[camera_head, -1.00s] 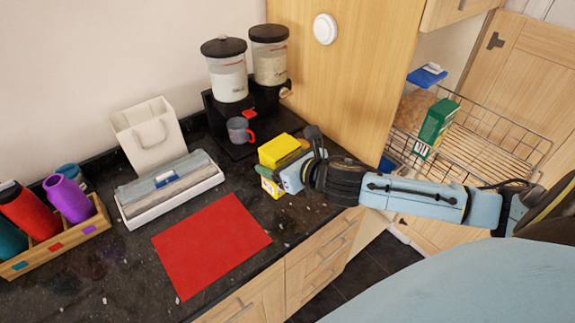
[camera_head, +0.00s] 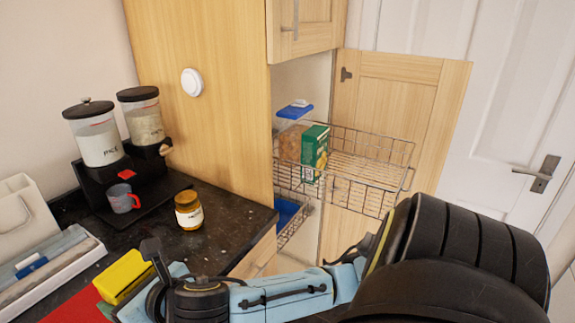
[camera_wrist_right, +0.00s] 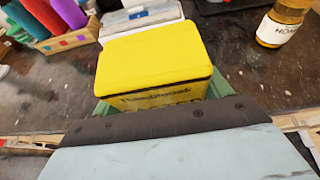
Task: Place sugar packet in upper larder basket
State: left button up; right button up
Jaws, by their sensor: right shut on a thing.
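The yellow sugar packet (camera_head: 122,277) is at the lower left of the head view, above the counter. It also fills the middle of the right wrist view (camera_wrist_right: 153,55), with dark lettering on its near side. My right gripper (camera_head: 140,287) is shut on it; the finger contact is partly hidden. The upper larder basket (camera_head: 375,168) is a wire basket pulled out of the tall cupboard, right of centre in the head view, apart from the packet. My left gripper is not in view.
The basket's left part holds a green box (camera_head: 314,152) and a blue-lidded container (camera_head: 291,145); its right part is bare. A lower basket (camera_head: 293,226) shows below. A honey jar (camera_head: 189,212) stands on the counter near the cupboard's side panel (camera_head: 215,95). An open cupboard door (camera_head: 425,105) stands behind.

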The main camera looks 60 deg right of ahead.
aim_at(353, 165)
jog(key=u, duration=0.45)
jog(key=k, duration=1)
jog(key=z, duration=0.35)
jog(key=i, duration=0.65)
jog(key=z, duration=0.75)
